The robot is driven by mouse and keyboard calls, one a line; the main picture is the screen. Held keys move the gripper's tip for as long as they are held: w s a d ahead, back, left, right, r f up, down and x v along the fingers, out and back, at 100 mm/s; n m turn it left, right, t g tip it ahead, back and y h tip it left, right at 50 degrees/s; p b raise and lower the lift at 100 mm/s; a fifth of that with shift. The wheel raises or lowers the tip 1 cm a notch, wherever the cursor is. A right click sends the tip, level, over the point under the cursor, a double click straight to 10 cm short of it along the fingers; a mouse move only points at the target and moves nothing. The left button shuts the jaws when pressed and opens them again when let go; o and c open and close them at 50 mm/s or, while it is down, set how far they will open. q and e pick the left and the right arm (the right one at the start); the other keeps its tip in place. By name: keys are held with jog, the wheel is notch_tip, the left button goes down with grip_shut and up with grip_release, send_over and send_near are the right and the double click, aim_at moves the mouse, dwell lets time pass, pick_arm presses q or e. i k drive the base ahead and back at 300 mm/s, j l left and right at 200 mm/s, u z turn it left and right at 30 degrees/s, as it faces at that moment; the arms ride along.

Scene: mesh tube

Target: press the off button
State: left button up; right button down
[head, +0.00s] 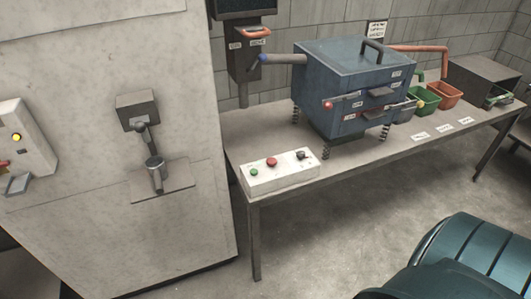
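A white control box (281,178) sits on the near left end of the long table. On its top are a green button (254,172), a red button (272,162) and a black knob (301,155). Small labels on the box are too small to read, so I cannot read which one is marked off. Neither of my grippers shows in the head view, and nothing touches the box.
A blue machine (354,88) on springs stands behind the box on the table (317,184). Green (425,101) and orange (445,94) bins sit farther right. A large pale cabinet (95,109) with a lever (146,138) stands at left.

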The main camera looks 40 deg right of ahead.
aim_at(271, 161)
jog(key=z, duration=1.75)
